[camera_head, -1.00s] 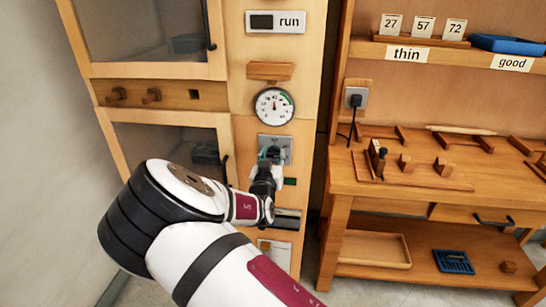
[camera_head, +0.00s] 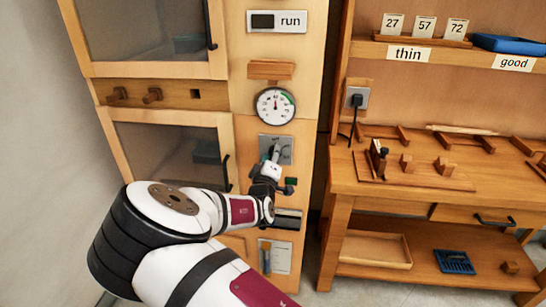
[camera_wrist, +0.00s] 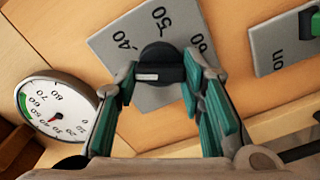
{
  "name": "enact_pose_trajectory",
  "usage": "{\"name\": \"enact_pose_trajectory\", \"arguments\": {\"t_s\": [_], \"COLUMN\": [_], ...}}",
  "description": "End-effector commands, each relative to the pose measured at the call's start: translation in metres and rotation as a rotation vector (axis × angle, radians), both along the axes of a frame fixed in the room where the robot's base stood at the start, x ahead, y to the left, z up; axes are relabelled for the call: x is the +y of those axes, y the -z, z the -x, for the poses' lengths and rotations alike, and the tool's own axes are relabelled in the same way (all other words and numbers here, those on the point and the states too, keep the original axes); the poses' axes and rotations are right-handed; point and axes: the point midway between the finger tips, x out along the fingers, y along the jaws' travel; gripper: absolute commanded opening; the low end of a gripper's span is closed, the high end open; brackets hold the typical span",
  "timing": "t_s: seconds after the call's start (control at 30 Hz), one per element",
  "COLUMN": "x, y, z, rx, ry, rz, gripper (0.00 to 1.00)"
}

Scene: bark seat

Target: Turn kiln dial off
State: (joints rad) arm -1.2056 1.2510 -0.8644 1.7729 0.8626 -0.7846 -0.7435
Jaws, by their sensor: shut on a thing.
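The kiln dial is a black knob (camera_wrist: 160,66) with a white mark, on a grey plate (camera_wrist: 140,42) lettered 40, 50 and 60 in the wrist view. My gripper (camera_wrist: 159,72) has its green-padded fingers on either side of the knob, shut on it. In the head view, the plate (camera_head: 266,140) is on the wooden panel below the round gauge, and my gripper (camera_head: 272,163) reaches it from below. The knob is mostly hidden there. I cannot tell which setting the mark points to.
The white gauge (camera_head: 275,105) is just above the plate; it also shows in the wrist view (camera_wrist: 55,108). A grey plate lettered "on" (camera_wrist: 285,40) is beside the dial plate. Glass-fronted cabinet doors (camera_head: 168,150) stand left, and a wooden workbench (camera_head: 400,190) right.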

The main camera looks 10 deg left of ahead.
Motion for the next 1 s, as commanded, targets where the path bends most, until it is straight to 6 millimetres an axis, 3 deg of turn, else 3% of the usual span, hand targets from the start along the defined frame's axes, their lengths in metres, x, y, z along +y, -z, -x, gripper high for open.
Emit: {"name": "enact_pose_trajectory", "arguments": {"t_s": [0.5,1.0], "x": [0.0016,0.0013], "y": [0.0023,0.0027], "z": [0.0002,0.0002], "rx": [0.014,0.018], "ry": [-0.002,-0.003], "rz": [0.397,0.509], "gripper": [0.08,0.08]}}
